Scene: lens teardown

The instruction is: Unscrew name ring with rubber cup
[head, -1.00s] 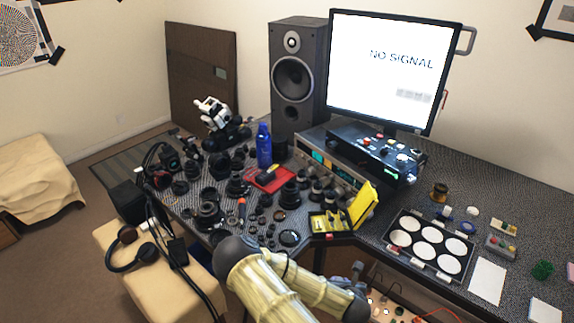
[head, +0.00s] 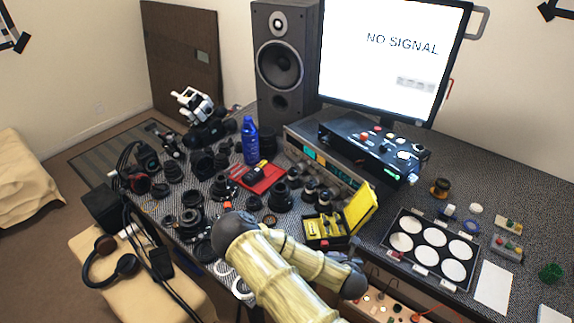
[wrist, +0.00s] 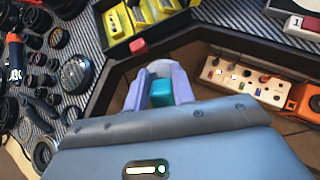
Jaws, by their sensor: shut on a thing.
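In the wrist view my gripper (wrist: 158,88) has its lavender fingers closed around a small teal piece (wrist: 160,93). A pale grey rounded part (wrist: 160,68) shows at the fingertips. These look like one held tool, perhaps the rubber cup, but I cannot tell for sure. The gripper is over the desk's front edge, near the yellow case, apart from the lens parts. A dark round lens part (wrist: 76,74) lies on the desk to its left. Several black lens barrels and rings (head: 192,218) stand on the desk in the head view. I cannot tell which bears the name ring.
A red tray (head: 262,178) and blue bottle (head: 250,140) are farther back. A power strip (wrist: 240,82) lies below the desk edge. A palette tray (head: 388,246) is at right.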

